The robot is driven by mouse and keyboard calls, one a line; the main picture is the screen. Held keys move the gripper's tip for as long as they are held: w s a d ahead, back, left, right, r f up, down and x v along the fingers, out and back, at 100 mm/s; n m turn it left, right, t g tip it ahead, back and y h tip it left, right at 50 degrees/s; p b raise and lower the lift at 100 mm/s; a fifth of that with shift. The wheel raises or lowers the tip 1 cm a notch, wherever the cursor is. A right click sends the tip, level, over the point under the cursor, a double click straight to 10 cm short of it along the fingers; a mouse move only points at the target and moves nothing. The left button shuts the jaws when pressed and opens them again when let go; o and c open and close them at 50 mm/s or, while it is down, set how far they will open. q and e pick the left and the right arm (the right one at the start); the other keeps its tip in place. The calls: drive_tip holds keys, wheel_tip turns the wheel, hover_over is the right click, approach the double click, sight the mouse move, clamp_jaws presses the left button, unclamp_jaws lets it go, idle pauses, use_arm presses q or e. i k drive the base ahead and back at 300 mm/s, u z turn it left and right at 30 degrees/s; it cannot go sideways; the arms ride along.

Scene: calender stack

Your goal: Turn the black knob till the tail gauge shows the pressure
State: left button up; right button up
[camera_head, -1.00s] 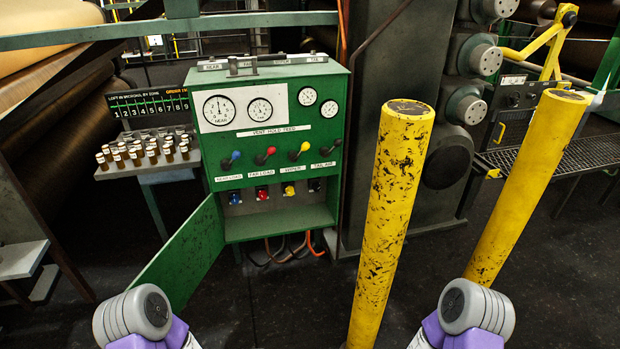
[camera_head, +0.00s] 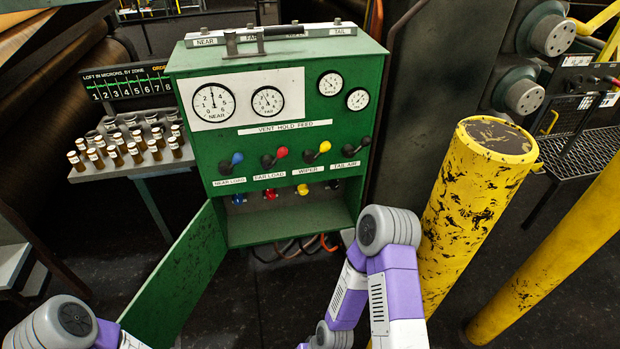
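The black knob (camera_head: 333,185) is at the right end of the lower row in the green cabinet (camera_head: 215,155). Blue (camera_head: 238,199), red (camera_head: 270,194) and yellow (camera_head: 302,189) knobs sit left of it. Above it is a black-handled lever (camera_head: 358,147) labelled TAIL AIR. Two small gauges are at the upper right of the panel; the lower right one (camera_head: 357,99) appears to be the tail gauge, but its label and reading are too small to make out. Parts of both my arms show at the bottom, but neither gripper is in view.
The cabinet's green door (camera_head: 180,275) hangs open at its lower left. A thick yellow post (camera_head: 468,205) stands close on the right, with another (camera_head: 560,255) beyond it. A table of small brown bottles (camera_head: 135,150) is on the left. Hoses (camera_head: 300,245) hang below.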

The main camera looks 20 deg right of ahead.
sight(333, 183)
drive_tip(key=z, duration=0.25)
drive_tip(key=i, duration=1.6)
drive_tip(key=z, duration=0.2)
